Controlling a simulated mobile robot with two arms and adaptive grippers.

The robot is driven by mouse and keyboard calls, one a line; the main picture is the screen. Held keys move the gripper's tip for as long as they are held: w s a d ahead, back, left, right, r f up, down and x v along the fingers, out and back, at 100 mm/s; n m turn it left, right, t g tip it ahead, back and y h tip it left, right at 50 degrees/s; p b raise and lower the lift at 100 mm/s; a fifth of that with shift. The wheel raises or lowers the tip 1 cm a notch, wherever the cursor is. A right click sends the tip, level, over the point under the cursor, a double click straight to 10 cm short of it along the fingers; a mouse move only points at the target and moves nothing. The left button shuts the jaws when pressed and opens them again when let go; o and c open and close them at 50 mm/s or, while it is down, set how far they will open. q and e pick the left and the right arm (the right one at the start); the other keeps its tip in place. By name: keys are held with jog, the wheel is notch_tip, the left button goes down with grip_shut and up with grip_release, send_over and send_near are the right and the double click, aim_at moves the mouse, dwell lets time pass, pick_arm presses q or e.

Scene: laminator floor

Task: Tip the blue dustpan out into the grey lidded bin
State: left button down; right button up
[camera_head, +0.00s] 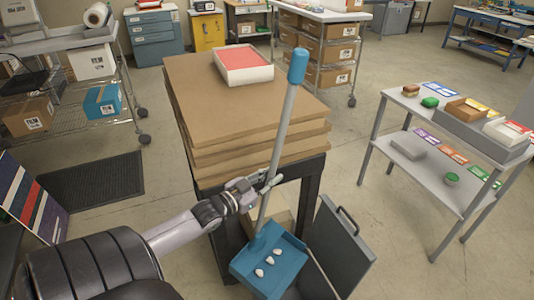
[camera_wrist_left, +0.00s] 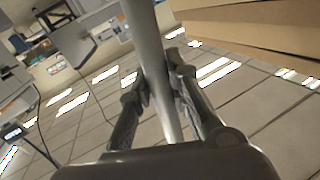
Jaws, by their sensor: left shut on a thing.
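The blue dustpan (camera_head: 262,254) has a long grey handle with a blue grip at its top end. Three small white lumps (camera_head: 269,260) lie in the pan. My left gripper (camera_head: 262,188) is shut around the lower part of the handle, which leans to the right at the top. The handle also shows between the fingers in the left wrist view (camera_wrist_left: 155,60). The grey bin (camera_head: 318,285) is at the bottom, its lid (camera_head: 341,243) raised on the right. The pan is in front of part of the bin and hides much of its opening. My right gripper is out of view.
A black-framed stand with stacked brown boards (camera_head: 235,120) and a red-and-white box (camera_head: 243,65) is just behind the handle. A grey shelf table (camera_head: 400,103) with small items stands at right. Floor is clear between it and the bin.

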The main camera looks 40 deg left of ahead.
pick_arm(q)
jog(key=shift+w+d+m+p, duration=0.2)
jog(key=shift+d+p, duration=0.1)
jog(key=shift+d, duration=0.7)
jog(key=shift+w+d+m+p, duration=0.2)
jog(key=shift+d+p, duration=0.1)
jog(key=shift+d, duration=0.65)
jog(key=shift+f, duration=0.1)
